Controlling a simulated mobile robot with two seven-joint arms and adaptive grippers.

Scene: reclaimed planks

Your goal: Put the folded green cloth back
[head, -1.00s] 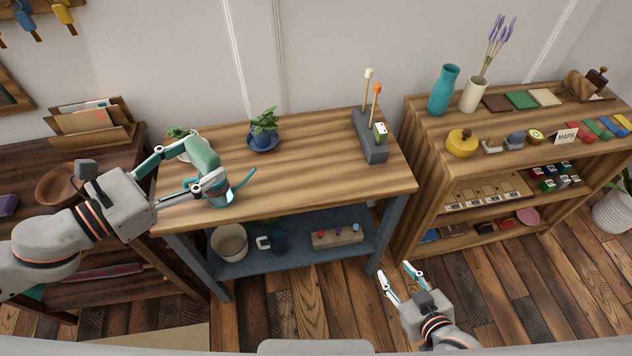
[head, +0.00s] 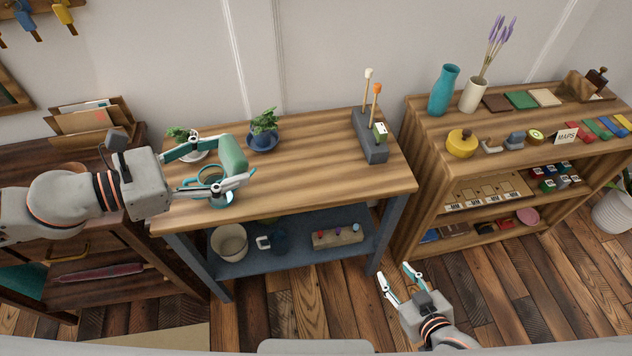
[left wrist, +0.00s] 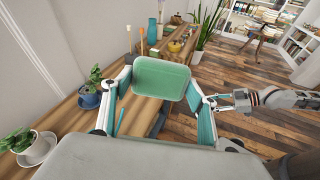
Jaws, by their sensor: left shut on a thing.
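The folded green cloth (head: 233,153) is a pale green slab with rounded corners, held above the middle table. It also shows in the left wrist view (left wrist: 160,78), spanning the gap between the two fingers. My left gripper (head: 239,160) is shut on it, with a finger at each side. My right gripper (head: 394,272) is open and empty, low over the floor in front of the middle table.
Below the cloth, a teal vessel (head: 214,201) stands on the middle table (head: 310,190). A potted plant (head: 264,138) and a grey block with sticks (head: 372,150) stand behind. The tabletop's centre is clear. A shelf unit (head: 425,125) stands right.

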